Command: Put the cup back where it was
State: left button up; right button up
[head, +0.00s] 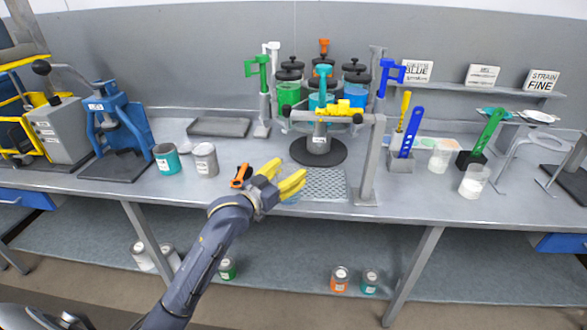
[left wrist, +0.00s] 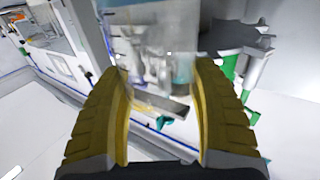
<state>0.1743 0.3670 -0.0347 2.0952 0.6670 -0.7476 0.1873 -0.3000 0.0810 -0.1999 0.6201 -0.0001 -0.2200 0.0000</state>
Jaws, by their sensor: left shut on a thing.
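My left gripper (head: 291,172) has yellow fingers and is over the middle of the bench, just left of the perforated grate (head: 325,184). It is shut on a see-through cup (left wrist: 160,75), which shows as a blurred clear shape between the fingers in the left wrist view. In the head view the fingers hide most of it, with only a faint bluish bit under them. Whether the cup touches the bench I cannot tell. Two other clear cups with white contents, one farther back (head: 441,157) and one nearer (head: 474,181), stand at the right. My right gripper is not in view.
A stand with a crossbar (head: 368,165) rises right of the grate, before a round black base (head: 318,150). A teal can (head: 166,159) and a grey can (head: 205,160) stand left. A blue press (head: 117,120) is farther left.

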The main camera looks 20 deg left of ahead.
pick_arm(q)
jog(key=shift+v, duration=0.95)
